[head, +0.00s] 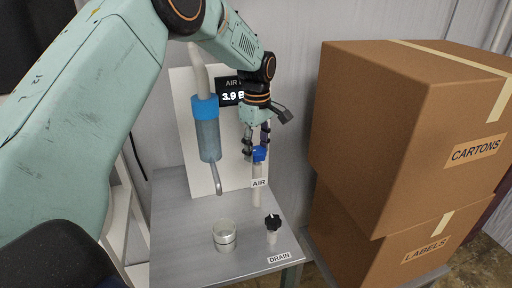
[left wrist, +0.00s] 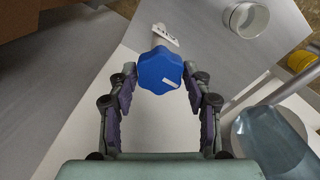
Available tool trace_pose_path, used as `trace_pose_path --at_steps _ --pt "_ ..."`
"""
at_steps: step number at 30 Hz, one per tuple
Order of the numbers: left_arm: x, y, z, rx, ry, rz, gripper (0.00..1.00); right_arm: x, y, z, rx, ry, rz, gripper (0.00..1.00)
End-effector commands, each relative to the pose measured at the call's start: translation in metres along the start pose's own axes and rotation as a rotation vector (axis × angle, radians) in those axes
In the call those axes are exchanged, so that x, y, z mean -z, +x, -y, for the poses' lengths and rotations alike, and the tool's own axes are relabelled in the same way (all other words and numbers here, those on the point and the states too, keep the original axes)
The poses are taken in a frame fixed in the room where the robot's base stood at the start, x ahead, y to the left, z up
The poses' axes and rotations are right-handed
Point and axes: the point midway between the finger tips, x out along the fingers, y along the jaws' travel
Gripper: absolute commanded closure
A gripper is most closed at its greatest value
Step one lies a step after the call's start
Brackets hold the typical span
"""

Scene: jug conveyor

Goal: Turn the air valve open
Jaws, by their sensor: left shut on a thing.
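The air valve is a blue knob (head: 260,154) on a pale upright pipe, with an AIR label (head: 259,183) below it. My left gripper (head: 257,150) points down at the knob from above and is shut on it. In the left wrist view the knob (left wrist: 160,72) sits between the two fingers of my left gripper (left wrist: 160,88), with a white mark on its face. The display (head: 232,94) behind the arm shows 3.9, its rest hidden by the gripper. My right gripper is not in view.
A blue-capped filter bowl (head: 208,135) hangs on the white panel left of the valve. A clear cup (head: 225,236) and a black drain knob (head: 272,222) stand on the grey table (head: 180,255). Stacked cartons (head: 400,130) stand close on the right.

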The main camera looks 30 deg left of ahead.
Motion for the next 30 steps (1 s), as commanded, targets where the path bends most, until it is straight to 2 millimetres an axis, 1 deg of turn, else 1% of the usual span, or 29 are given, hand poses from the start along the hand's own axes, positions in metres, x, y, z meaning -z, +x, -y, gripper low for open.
trace_pose_path --at_steps 13,14,15,21,30 --pt "-0.0014 -0.0008 -0.0006 -0.002 -0.013 0.003 0.82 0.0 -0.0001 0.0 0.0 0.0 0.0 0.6" --pt "-0.0014 -0.0008 -0.0006 -0.002 -0.013 0.003 0.49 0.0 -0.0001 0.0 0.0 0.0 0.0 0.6" --pt "-0.0013 -0.0008 -0.0006 -0.002 -0.013 0.003 0.45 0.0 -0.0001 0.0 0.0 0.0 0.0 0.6" --pt "-0.0007 -0.0006 -0.0005 -0.002 -0.011 0.002 0.28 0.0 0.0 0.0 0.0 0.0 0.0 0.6" --pt "-0.0002 -0.0007 -0.0004 -0.002 -0.01 0.001 0.27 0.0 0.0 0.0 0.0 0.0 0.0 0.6"
